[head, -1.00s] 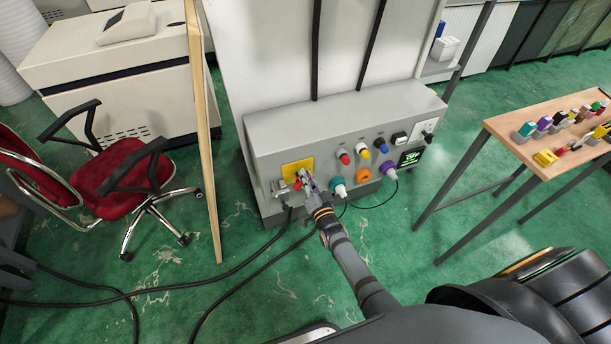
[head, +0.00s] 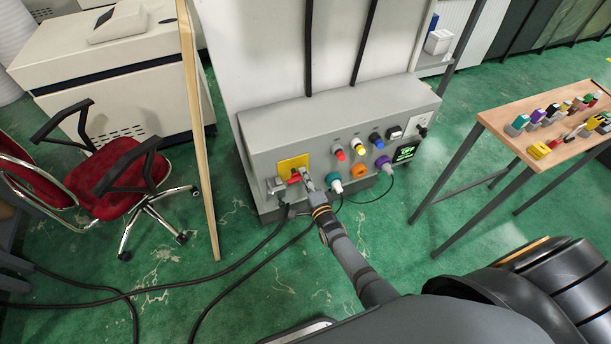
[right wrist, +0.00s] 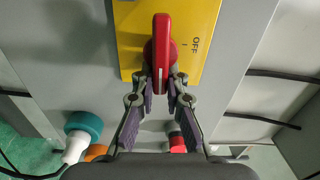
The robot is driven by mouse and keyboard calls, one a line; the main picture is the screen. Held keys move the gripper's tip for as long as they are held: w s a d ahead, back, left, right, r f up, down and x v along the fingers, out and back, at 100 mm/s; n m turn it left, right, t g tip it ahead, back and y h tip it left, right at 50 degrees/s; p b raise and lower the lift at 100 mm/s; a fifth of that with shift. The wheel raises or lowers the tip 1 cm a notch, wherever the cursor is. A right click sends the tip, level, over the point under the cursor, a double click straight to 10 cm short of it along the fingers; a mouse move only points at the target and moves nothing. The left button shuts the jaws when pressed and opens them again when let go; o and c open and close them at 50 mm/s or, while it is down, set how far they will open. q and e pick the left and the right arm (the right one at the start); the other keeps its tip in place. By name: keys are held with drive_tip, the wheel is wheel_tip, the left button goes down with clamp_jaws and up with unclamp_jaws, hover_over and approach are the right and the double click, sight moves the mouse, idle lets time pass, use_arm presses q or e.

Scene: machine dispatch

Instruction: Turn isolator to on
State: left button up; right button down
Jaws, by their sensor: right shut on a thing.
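The isolator is a red handle (right wrist: 162,50) on a yellow plate (right wrist: 198,22) marked OFF in the right wrist view. In the head view the yellow plate (head: 292,163) is at the left of the grey panel's front, and part of the red handle (head: 294,179) shows beside my gripper. My right gripper (head: 305,177) is at the handle. In the right wrist view its two fingers (right wrist: 161,82) are closed in on the near end of the handle, one on each side. My left gripper is not in view.
Black cables (head: 270,240) hang to the floor. A wooden table (head: 540,148) with several small parts stands right, a red chair (head: 118,180) left.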

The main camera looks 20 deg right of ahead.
drive_tip(key=shift+s+a+f+m, duration=0.2)
drive_tip(key=shift+a+f+m, duration=0.05)
drive_tip(key=shift+f+m, duration=0.2)
drive_tip(key=c, duration=1.5)
unclamp_jaws()
drive_tip(key=shift+o, duration=0.7)
drive_tip(key=shift+w+a, duration=0.1)
drive_tip(key=shift+a+r, duration=0.15)
drive_tip(key=shift+r, duration=0.15)
drive_tip(key=shift+d, duration=0.2)
drive_tip(key=s, duration=1.2)
drive_tip(key=shift+d, duration=0.1)
